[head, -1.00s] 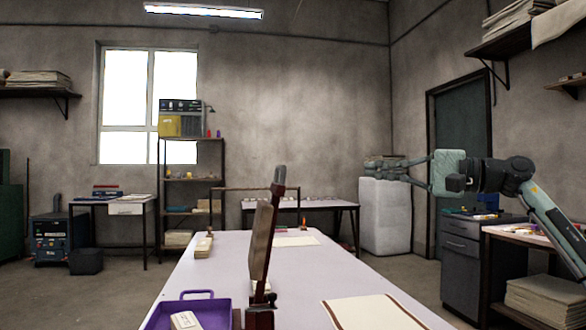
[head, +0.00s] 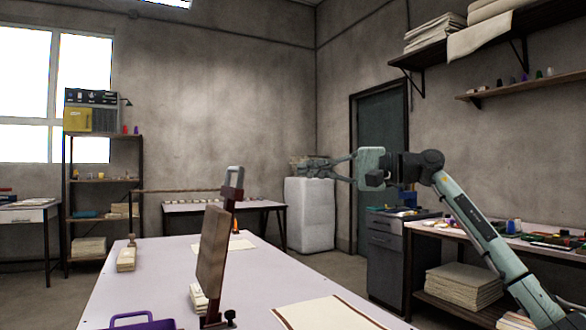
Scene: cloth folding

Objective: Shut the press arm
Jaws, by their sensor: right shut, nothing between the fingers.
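The press arm (head: 213,248) is a brown board standing nearly upright on the pale table, seen almost edge-on. A grey handle (head: 234,178) tops its dark red post. The press base is mostly cut off or hidden at the bottom edge. My right gripper (head: 318,167) reaches in from the right, shut and empty, its fingers pointing left. In the picture it is right of the handle and a little higher, clearly apart from it. My left gripper is out of view.
A cabinet (head: 390,255) and a laden side bench (head: 470,236) stand right. Air between gripper and press looks clear.

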